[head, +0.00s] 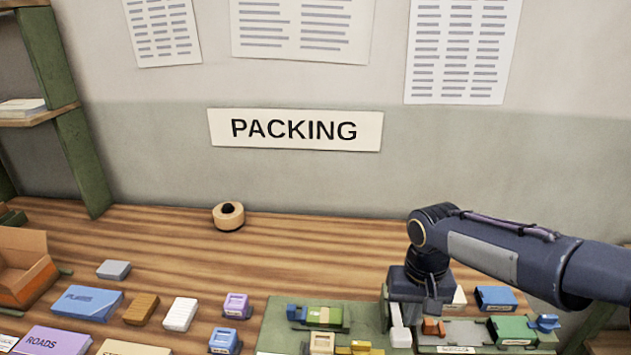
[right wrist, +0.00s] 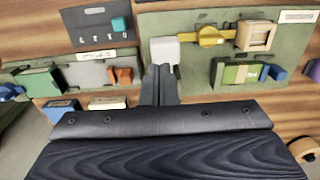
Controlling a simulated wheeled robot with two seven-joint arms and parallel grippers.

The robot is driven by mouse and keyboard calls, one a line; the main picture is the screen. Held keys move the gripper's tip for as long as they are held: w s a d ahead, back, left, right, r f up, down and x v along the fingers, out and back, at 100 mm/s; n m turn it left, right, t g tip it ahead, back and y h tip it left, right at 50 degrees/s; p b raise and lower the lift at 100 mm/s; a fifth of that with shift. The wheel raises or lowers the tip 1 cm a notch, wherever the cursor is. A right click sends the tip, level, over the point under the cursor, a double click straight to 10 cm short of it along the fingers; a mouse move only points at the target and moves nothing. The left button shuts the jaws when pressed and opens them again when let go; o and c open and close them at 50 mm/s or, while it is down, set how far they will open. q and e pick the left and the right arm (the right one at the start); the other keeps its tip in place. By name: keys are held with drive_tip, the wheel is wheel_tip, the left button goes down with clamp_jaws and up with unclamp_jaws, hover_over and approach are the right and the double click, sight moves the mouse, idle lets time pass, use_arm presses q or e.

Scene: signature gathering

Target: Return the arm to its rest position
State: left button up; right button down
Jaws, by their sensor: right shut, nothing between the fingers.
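My right arm comes in from the right in the head view. Its gripper (head: 432,306) points down above the green trays at the front right of the wooden table. In the right wrist view the fingers of this gripper (right wrist: 160,84) are together, with nothing held between them. A white block (right wrist: 165,51) lies just beyond the fingertips in that view; I cannot tell whether they touch it. The white block also shows in the head view (head: 401,337), below the gripper. My left gripper is not in view.
A green tray (head: 277,325) holds several toy pieces. Blue, brown, white and purple blocks lie to its left, with an open orange box (head: 35,283) at the far left. A tape roll (head: 229,218) stands near the wall. The table's back middle (head: 320,245) is clear.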

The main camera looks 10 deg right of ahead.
drive_tip(key=s+a+r+t+y, duration=0.1)
drive_tip(key=s+a+t, duration=0.1)
drive_tip(key=s, duration=0.6)
drive_tip(key=s+a+r+n+t+y, duration=0.1)
drive_tip(key=s+a+t+y, duration=0.1)
drive_tip(key=s, duration=0.6)
drive_tip(key=shift+s+t+y, duration=0.3)
drive_tip(key=shift+s+t, duration=0.05)
drive_tip(key=shift+t, duration=0.35)
